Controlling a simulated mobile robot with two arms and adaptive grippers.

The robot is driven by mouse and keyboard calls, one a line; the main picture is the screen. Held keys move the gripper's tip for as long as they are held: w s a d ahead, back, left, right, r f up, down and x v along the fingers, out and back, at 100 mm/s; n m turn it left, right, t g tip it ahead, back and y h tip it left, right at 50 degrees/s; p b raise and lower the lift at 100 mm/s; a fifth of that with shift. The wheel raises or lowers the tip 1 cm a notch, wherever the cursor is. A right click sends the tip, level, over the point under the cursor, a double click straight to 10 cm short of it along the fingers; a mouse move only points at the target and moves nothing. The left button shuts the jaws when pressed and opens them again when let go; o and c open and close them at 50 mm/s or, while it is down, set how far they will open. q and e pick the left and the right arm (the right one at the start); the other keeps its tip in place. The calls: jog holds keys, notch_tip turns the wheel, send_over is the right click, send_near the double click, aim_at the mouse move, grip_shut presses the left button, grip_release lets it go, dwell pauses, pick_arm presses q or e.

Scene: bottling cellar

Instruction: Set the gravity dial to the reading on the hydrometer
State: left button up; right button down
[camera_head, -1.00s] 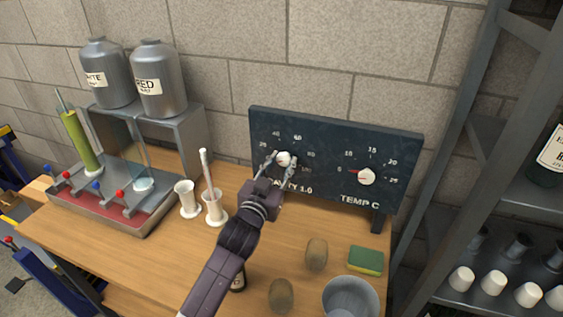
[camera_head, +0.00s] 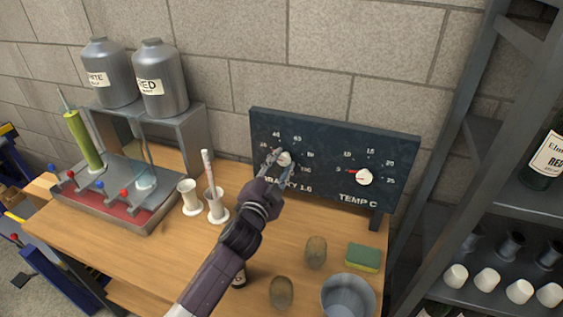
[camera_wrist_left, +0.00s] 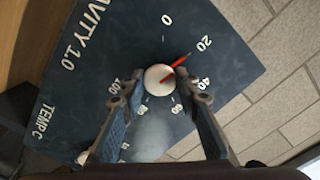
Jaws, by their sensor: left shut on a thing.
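The gravity dial's white knob (camera_head: 284,158) is on the left half of a dark panel (camera_head: 335,155). My left gripper (camera_head: 280,165) is shut on this knob, one finger on each side. The left wrist view shows the knob (camera_wrist_left: 160,80) between the fingertips (camera_wrist_left: 160,88). Its red pointer (camera_wrist_left: 180,61) points at about the 20 mark on a scale from 0 to 100. My right gripper is not in view.
The TEMP C knob (camera_head: 364,177) is right on the same panel. A filler rack (camera_head: 190,135) is left, metal shelving right.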

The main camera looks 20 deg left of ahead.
pick_arm(q)
jog(key=shift+m, duration=0.3)
jog(key=o, duration=1.2)
jog(key=shift+c, duration=0.2)
jog(key=shift+r, duration=0.15)
notch_tip(320, 180, up, 10)
jog(key=shift+f, duration=0.1)
